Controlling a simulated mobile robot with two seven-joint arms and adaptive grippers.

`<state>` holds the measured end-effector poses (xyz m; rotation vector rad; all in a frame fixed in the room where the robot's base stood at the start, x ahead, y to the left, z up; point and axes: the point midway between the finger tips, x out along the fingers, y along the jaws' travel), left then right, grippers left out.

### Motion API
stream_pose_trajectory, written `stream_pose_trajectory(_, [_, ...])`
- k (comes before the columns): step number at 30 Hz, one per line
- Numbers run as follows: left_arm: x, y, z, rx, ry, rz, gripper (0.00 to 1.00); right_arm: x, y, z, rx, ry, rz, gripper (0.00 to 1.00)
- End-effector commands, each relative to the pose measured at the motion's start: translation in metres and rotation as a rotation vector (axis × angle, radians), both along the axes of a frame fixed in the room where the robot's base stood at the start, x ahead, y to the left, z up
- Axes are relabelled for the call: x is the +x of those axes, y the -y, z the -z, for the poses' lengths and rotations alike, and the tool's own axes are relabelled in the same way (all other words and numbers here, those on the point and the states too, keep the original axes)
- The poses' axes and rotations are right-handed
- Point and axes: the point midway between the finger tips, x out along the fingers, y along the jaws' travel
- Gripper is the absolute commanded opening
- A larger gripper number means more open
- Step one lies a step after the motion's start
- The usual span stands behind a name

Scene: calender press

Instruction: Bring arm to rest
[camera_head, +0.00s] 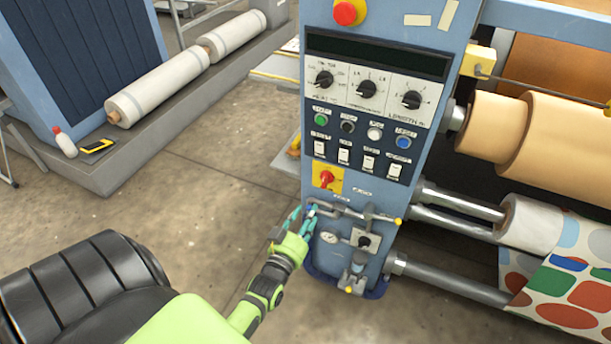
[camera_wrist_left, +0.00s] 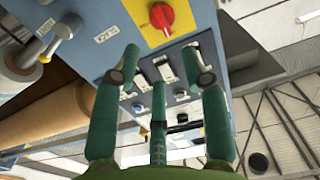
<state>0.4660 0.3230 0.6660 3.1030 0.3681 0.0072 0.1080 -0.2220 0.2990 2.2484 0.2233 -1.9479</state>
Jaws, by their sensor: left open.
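My left gripper (camera_head: 303,220) is at the lower left edge of the blue control column (camera_head: 290,25), beside the pipework on its lower front. It also shows in the left wrist view (camera_wrist_left: 165,72) with its green fingers spread apart and nothing between them. Behind the fingers are the column's switches and the red rotary switch (camera_wrist_left: 162,14) on its yellow plate. I cannot tell whether a fingertip touches the column or pipe. My left arm (camera_head: 265,290) reaches up from the bottom of the head view. My right gripper is not in view.
The pipework with a gauge (camera_head: 329,237) and valve knob (camera_head: 364,241) lies just right of the gripper. Rollers with orange material (camera_head: 555,140) and patterned sheet (camera_head: 570,290) are at the right. Bare concrete floor (camera_head: 210,200) lies left. A spray bottle (camera_head: 65,142) stands farther off.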

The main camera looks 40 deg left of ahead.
Motion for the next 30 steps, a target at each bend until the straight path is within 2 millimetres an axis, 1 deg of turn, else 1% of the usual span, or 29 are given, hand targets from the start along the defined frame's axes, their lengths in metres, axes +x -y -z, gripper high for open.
stream_pose_trajectory(1, [-0.003,0.001,0.000,0.000,0.000,0.000,0.44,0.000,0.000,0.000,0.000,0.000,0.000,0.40])
stream_pose_trajectory(4, [-0.006,0.002,0.000,0.000,0.001,0.000,0.44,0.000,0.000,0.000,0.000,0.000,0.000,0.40])
stream_pose_trajectory(18, [-0.006,0.002,0.000,0.000,0.000,0.000,0.44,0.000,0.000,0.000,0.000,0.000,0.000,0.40])
stream_pose_trajectory(20, [-0.006,0.003,0.002,-0.002,-0.007,0.002,0.44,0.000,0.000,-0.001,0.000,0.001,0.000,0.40])
stream_pose_trajectory(21, [-0.007,0.005,0.006,-0.004,-0.022,0.007,0.44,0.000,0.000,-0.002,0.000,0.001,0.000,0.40])
stream_pose_trajectory(23, [-0.010,0.011,0.020,-0.014,-0.070,0.021,0.44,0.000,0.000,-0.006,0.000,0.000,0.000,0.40])
stream_pose_trajectory(26, [-0.023,0.030,0.062,-0.036,-0.213,0.064,0.44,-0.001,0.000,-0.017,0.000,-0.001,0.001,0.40])
stream_pose_trajectory(27, [-0.033,0.040,0.084,-0.045,-0.291,0.086,0.44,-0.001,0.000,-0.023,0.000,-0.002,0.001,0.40])
stream_pose_trajectory(29, [-0.054,0.056,0.120,-0.059,-0.422,0.123,0.44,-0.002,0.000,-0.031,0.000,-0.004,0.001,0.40])
stream_pose_trajectory(30, [-0.072,0.067,0.144,-0.065,-0.511,0.148,0.44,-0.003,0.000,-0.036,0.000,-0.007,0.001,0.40])
